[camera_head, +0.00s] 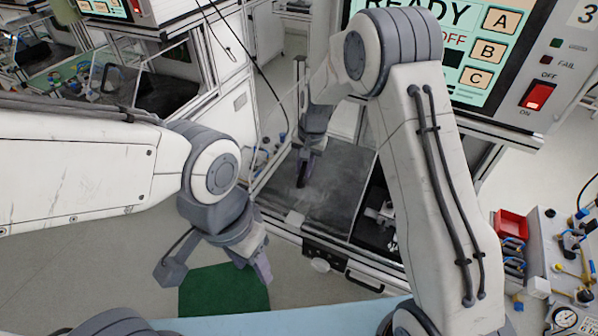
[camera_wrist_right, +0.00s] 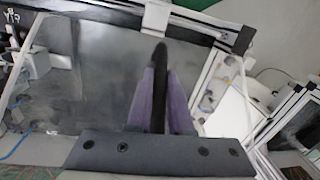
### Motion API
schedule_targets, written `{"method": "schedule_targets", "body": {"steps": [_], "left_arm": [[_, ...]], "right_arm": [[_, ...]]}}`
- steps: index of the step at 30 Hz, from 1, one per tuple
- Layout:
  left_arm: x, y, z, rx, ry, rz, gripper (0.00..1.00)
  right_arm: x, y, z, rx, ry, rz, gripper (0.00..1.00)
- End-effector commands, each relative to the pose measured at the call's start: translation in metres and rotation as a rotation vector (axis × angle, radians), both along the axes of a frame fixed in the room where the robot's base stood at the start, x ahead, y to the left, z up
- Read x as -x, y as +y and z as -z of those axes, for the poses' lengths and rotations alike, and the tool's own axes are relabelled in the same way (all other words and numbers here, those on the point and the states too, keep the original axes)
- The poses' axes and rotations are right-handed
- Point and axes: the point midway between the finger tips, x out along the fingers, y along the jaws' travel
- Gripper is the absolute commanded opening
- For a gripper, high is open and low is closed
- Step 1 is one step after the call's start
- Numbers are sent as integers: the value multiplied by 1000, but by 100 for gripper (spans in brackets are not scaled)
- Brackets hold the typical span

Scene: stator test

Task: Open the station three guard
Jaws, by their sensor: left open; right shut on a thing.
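Station three (camera_head: 440,45) has a lit READY screen and the number 3 at the upper right. Its guard (camera_head: 335,200) appears as a smoky, see-through panel below the screen; its exact tilt is hard to tell. My right gripper (camera_head: 304,168) is at the panel's left part. In the right wrist view, its purple-grey fingers are shut on a black bar-shaped handle (camera_wrist_right: 160,75), with the grey panel (camera_wrist_right: 105,85) behind. My right arm hides part of the station. My left gripper (camera_head: 216,272) is open and empty, low at the front left, away from the guard.
A green mat (camera_head: 222,293) lies under my left gripper. A red bin (camera_head: 510,224) and a panel with fittings and a gauge (camera_head: 565,318) stand at the right. Another station (camera_head: 140,75) stands at the upper left. A black cable hangs left of station three.

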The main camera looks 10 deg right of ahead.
Motion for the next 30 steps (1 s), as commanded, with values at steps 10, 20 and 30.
{"method": "schedule_targets", "body": {"steps": [10,20,30], "left_arm": [[0,0,0,0,0,0,50],[0,0,0,0,0,0,50],[0,0,13,0,0,-2,50]], "right_arm": [[-1,-1,-1,0,-2,4,0],[-1,0,-1,-1,-1,2,48],[-1,-3,-26,-1,-8,2,48]]}}
